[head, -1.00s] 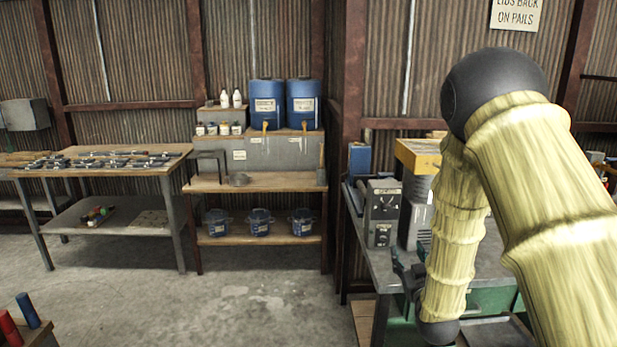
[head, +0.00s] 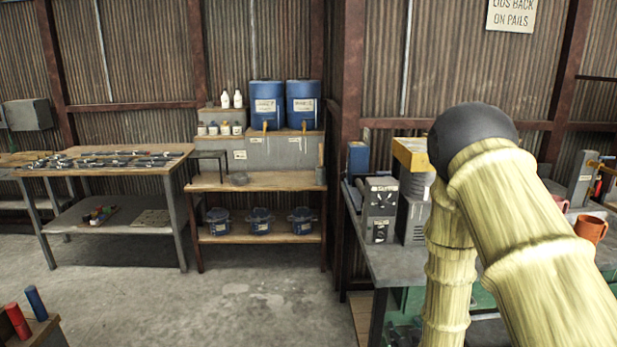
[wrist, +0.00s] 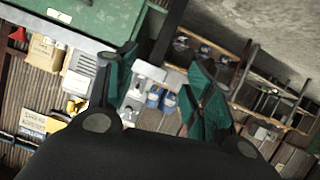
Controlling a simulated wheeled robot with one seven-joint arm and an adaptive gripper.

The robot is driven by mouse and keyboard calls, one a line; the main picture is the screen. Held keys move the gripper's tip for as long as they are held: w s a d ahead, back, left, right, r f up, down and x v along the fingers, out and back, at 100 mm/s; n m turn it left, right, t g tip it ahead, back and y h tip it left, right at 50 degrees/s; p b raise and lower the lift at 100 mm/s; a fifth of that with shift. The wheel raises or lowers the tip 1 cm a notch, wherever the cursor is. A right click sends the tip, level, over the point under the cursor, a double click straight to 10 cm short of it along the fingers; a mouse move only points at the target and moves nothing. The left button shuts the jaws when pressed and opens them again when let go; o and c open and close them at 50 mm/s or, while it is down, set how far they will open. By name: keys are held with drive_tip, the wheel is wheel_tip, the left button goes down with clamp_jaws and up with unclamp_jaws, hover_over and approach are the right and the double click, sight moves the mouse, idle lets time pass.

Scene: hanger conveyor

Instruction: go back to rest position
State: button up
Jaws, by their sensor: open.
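My gripper (wrist: 158,88) shows in the wrist view with its two dark, green-padded fingers spread apart and nothing between them. The view there is tilted, with the shelving and blue drums far beyond the fingers. In the head view my arm, in pale yellow ribbed sleeves with a black elbow, stands at the right in front of the workbench. Its lower end runs out of the bottom of the picture, and I cannot make out the gripper clearly there.
A grey-topped workbench (head: 385,262) stands at the right, with a grey control box (head: 380,208) and an orange mug (head: 591,229). A shelf rack (head: 262,181) holds blue drums (head: 304,103) and blue pails (head: 259,221). A tool table (head: 110,165) stands left. Middle floor is clear.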

drive_tip(key=s+f+g, duration=0.4)
drive_tip(key=s+f, duration=0.7)
drive_tip(key=s+a+f+g, duration=0.1)
drive_tip(key=s+f+g, duration=0.2)
drive_tip(key=s, duration=0.7)
drive_tip(key=s+a+f+m+g, duration=0.1)
drive_tip(key=s+f+g, duration=0.2)
drive_tip(key=s, duration=0.8)
drive_tip(key=s+a+f+g, duration=0.1)
drive_tip(key=s+f+g, duration=0.2)
drive_tip(key=s+f, duration=0.3)
drive_tip(key=s, duration=0.4)
drive_tip(key=shift+s+a+m+y, duration=0.2)
drive_tip(key=shift+a+m+y, duration=0.1)
drive_tip(key=shift+m, duration=0.1)
